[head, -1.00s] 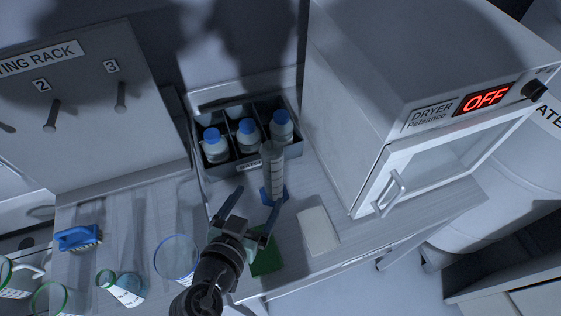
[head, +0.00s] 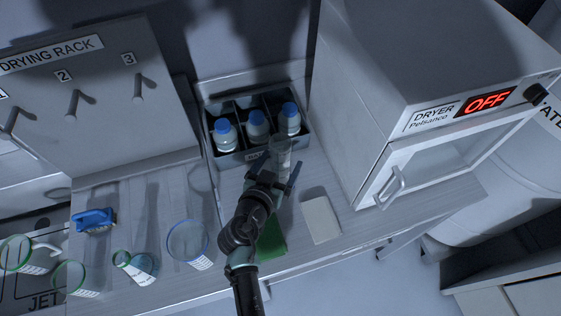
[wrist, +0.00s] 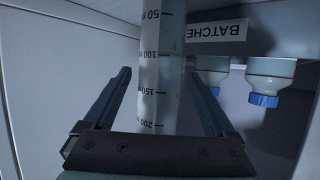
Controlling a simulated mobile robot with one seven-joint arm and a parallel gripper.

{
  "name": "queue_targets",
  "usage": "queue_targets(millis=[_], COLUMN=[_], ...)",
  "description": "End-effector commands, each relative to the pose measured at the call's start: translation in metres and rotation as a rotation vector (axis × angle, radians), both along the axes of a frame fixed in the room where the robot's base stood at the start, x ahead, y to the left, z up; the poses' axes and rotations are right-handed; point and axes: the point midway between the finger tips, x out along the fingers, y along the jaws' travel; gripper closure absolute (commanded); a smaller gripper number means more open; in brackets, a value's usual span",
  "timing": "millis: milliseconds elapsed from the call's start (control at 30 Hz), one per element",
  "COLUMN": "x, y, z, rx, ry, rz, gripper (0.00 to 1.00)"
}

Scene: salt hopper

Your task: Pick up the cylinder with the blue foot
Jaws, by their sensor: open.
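The clear graduated cylinder (head: 281,158) stands upright on the counter in front of the bottle crate. Its blue foot is hidden behind my arm in the head view. In the wrist view the cylinder (wrist: 161,75), with its printed scale, lies between my two open fingers. My gripper (head: 274,178) is at the cylinder in the head view, and its fingers (wrist: 157,100) show a gap on both sides of the cylinder in the wrist view.
A grey crate (head: 232,160) with blue-capped bottles (head: 257,127) stands right behind the cylinder. The dryer (head: 400,110) stands to the right. A white pad (head: 321,220) and a green cloth (head: 272,240) lie in front. Beakers (head: 187,241) and a blue brush (head: 93,220) are at left.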

Motion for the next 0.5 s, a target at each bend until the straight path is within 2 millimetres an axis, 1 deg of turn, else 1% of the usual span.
queue_targets(millis=[100, 333, 367, 500], x=[0.0050, 0.0057, 0.0056, 0.0055], y=[-0.0018, -0.0022, -0.0021, -0.0021], z=[-0.0021, -0.0028, -0.0028, -0.0028], rx=[0.000, 0.000, 0.000, 0.000], ry=[0.000, 0.000, 0.000, 0.000], rz=[0.000, 0.001, 0.001, 0.001], gripper=[0.10, 0.10, 0.11, 0.37])
